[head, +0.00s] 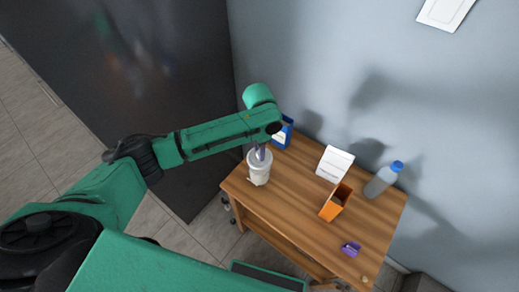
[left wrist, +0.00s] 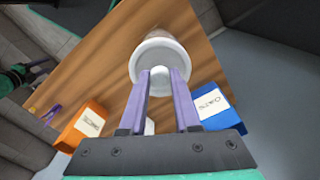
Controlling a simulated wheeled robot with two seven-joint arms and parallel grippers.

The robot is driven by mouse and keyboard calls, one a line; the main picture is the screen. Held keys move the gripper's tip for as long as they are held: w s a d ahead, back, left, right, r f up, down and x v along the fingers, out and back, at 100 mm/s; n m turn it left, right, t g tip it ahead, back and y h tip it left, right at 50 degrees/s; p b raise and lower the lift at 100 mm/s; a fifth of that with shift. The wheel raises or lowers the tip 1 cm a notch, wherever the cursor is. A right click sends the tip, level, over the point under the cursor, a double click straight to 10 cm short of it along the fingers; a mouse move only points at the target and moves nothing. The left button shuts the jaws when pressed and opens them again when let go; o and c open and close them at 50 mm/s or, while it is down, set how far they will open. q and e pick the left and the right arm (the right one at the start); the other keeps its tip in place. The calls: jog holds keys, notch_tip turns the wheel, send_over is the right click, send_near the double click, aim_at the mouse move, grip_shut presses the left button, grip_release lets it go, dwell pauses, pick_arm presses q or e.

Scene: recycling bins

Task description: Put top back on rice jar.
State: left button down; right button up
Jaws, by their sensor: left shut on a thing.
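The rice jar (head: 258,174), a pale round container, stands upright near the left corner of the wooden table. It also shows in the left wrist view (left wrist: 158,33). My left gripper (head: 260,153) is directly above it, pointing down. Its purple fingers (left wrist: 160,82) are shut on the knob of the white round lid (left wrist: 159,57). The lid is at the jar's mouth, roughly in line with it. I cannot tell whether it rests fully on the rim or is slightly above it. The jar's contents are hidden. My right gripper is not in view.
A blue box (head: 283,133) stands close behind the jar. A wall rises behind.

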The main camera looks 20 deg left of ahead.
pick_arm(q)
jog(key=shift+p, duration=0.4)
jog(key=shift+f, duration=0.25)
dwell(0.9)
jog(key=shift+f+p, duration=0.2)
jog(key=shift+p, duration=0.75)
dwell(0.9)
jog(key=c, duration=0.6)
grip_release()
jog(key=shift+o, duration=0.2)
notch_tip(320, 180, up, 5)
jog(key=p, duration=0.6)
jog(key=shift+r, duration=0.1)
